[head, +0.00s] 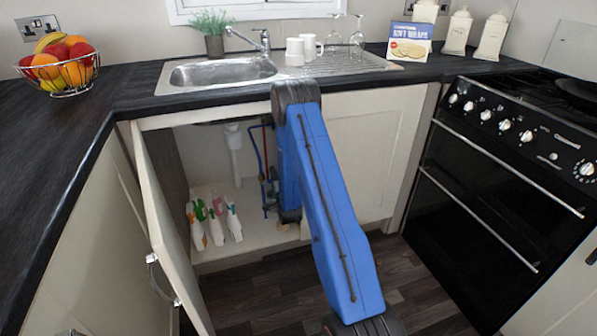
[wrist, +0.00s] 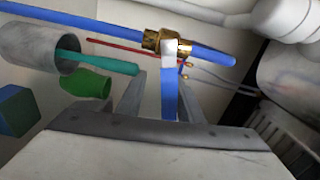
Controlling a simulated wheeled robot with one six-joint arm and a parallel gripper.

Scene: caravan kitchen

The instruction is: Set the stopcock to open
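In the wrist view the stopcock has a brass body (wrist: 153,41) on a blue pipe (wrist: 105,25). Its blue lever (wrist: 168,92), with a white top end, points down the picture and lies across the pipe, roughly at a right angle to it. My gripper (wrist: 163,84) is open, with one finger on each side of the lever. A gap shows on the left; whether the right finger touches the lever I cannot tell. In the head view my blue arm reaches into the open cupboard under the sink and hides the gripper. Blue and red pipes (head: 266,160) show just left of it.
The cupboard door (head: 170,220) stands open on the left. Several spray bottles (head: 215,222) stand on the cupboard floor left of my arm. A white waste pipe (head: 234,150) hangs behind. In the wrist view a grey cylinder (wrist: 45,50) and a green object (wrist: 85,84) are left of my fingers.

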